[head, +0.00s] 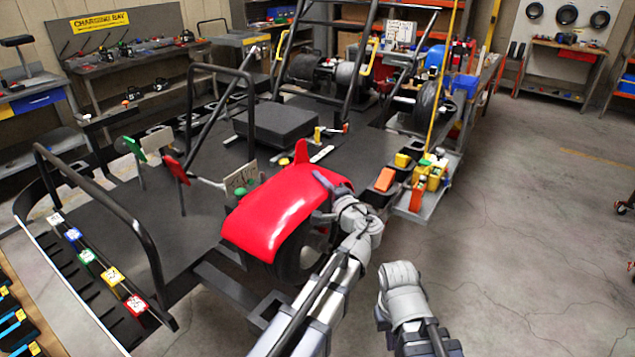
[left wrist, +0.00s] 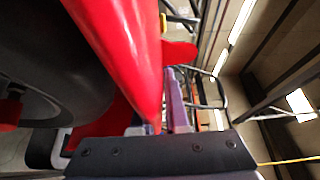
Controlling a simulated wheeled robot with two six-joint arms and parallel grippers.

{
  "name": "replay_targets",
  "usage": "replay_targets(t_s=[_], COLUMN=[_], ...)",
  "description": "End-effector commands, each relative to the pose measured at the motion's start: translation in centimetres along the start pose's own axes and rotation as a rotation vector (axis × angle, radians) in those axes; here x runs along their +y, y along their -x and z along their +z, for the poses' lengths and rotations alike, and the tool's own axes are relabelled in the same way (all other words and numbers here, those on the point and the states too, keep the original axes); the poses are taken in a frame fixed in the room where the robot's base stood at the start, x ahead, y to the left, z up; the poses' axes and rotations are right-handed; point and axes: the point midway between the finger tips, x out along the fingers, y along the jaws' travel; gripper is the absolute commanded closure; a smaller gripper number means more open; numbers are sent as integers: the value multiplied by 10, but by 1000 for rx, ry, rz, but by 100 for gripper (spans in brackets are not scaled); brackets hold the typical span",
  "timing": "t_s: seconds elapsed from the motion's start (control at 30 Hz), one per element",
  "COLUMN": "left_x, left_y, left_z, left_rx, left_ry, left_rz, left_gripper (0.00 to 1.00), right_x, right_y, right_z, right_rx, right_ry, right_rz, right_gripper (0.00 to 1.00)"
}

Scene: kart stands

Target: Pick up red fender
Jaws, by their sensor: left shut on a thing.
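The red fender (head: 268,215) is a glossy curved shell over a black wheel (head: 294,262) at the near corner of the kart. My left gripper (head: 324,190) is at the fender's right edge and shut on it. In the left wrist view the fender (left wrist: 122,40) runs down to between my left fingers (left wrist: 165,118), with the dark tyre (left wrist: 55,60) close beside it. Whether the fender touches the wheel is hidden. My right gripper (head: 400,278) is empty-looking over the floor at the lower right; its fingertips do not show clearly.
The black kart frame (head: 153,240) with upright tube bars stands around the fender. A side tray (head: 415,212) with orange and yellow blocks is just right of my left gripper. A strip of coloured tags (head: 88,256) lies at the left.

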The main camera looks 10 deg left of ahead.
Motion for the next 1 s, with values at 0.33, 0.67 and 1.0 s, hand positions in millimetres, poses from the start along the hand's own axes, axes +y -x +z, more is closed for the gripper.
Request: replay_targets(t_s=[0.33, 0.67, 1.0], left_x=[-55, -91, -91], left_y=[0, 0, 0], left_z=[0, 0, 0], left_rx=[0, 0, 0], left_ry=[-6, -4, -2], left_rz=[-8, -4, -3], left_gripper=[100, 100, 100], right_x=[5, 9, 9], right_y=[53, 90, 90], right_z=[3, 5, 5], right_rx=[0, 0, 0], right_ry=[0, 0, 1], right_rz=[0, 0, 0], right_gripper=[100, 100, 100])
